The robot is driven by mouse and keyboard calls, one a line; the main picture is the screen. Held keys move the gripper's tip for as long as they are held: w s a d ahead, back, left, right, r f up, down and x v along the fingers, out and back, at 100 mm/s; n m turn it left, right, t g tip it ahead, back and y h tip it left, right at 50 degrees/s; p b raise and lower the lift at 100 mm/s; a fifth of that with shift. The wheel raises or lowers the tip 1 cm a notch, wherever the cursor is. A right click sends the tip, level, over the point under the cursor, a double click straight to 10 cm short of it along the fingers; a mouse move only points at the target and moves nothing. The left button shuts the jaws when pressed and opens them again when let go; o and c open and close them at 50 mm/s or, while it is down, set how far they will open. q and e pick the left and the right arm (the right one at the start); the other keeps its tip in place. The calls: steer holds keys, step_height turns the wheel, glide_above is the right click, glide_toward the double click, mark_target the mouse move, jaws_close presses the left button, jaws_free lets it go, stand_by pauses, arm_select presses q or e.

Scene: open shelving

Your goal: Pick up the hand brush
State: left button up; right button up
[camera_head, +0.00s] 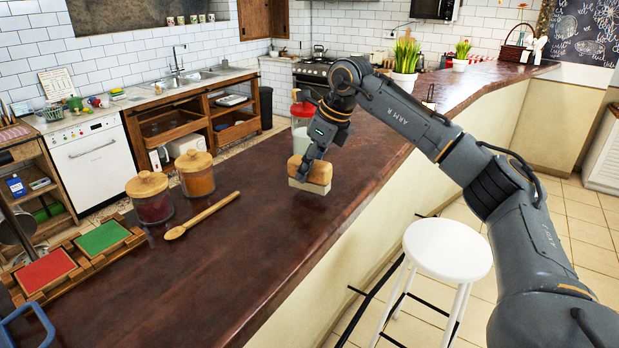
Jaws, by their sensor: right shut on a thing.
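The hand brush (318,173) has a tan wooden body and a pale bristle strip along its lower edge. It is at the dark wooden counter (265,235), near the edge on the stool side. My right gripper (310,162) is shut on the brush from above. The fingers cover part of its top. I cannot tell whether the bristles touch the counter or hang just above it. My left gripper does not show.
A red-lidded jar (303,112) stands close behind my right gripper. Two wooden-lidded jars, red (152,203) and orange (197,180), and a wooden spoon (202,217) are to the left. A white stool (447,249) stands below.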

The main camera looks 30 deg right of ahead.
steer(key=s+a+r+b, duration=0.5)
steer(key=s+a+r, duration=0.1)
steer(key=s+r, duration=0.5)
steer(key=shift+s+r, duration=0.15)
steer(key=shift+s, duration=0.7)
steer(key=shift+a, duration=0.1)
